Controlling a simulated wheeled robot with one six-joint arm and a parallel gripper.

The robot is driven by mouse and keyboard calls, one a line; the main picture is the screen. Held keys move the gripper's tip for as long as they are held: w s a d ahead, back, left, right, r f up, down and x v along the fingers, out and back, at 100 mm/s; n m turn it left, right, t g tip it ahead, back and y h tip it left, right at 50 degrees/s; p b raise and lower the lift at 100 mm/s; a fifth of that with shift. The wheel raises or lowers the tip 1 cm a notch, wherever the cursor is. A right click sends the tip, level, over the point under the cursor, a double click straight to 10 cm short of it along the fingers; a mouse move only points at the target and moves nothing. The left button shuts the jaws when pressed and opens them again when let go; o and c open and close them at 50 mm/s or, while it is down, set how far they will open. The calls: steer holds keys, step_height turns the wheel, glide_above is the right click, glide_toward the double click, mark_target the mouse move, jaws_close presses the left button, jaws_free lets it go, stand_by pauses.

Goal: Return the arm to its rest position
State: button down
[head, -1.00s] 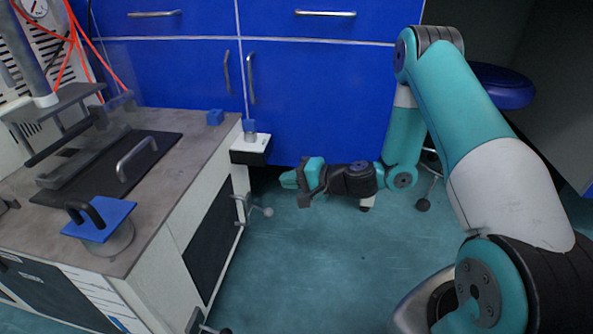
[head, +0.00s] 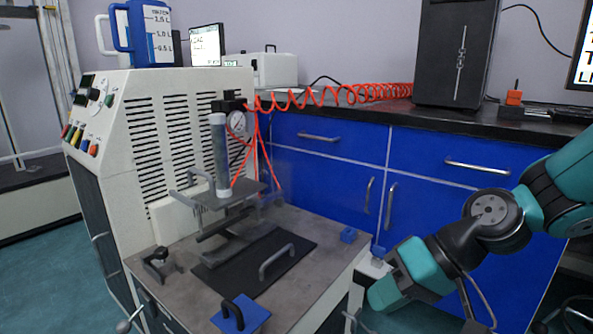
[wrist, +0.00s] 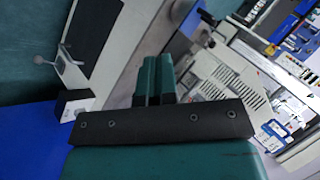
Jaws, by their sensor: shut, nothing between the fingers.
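My arm comes in from the right edge of the head view, bent down and to the left. My gripper (head: 384,290) is teal and black and hangs to the right of the machine's worktop, in front of the blue cabinets. In the wrist view, the two teal fingers of my gripper (wrist: 154,76) lie side by side, shut with nothing held.
The rheometer (head: 150,140) stands at the left, with a grey worktop (head: 325,240) carrying a black plate with a handle (head: 280,265) and a blue-topped piece (head: 240,316). Blue cabinets (head: 330,180) line the back under a black counter (head: 440,122).

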steer(key=s+d+r+n+g+h+p, duration=0.15)
steer(key=s+r+n+h+p, duration=0.3)
steer(key=s+r, duration=0.8)
step_height(320, 180, up, 37)
steer(key=m+p, duration=0.1)
steer(key=p, duration=3.6)
steer(key=shift+s+d+f+p, duration=0.2)
steer(key=shift+s+d+p, duration=0.05)
steer(key=shift+d+p, duration=0.15)
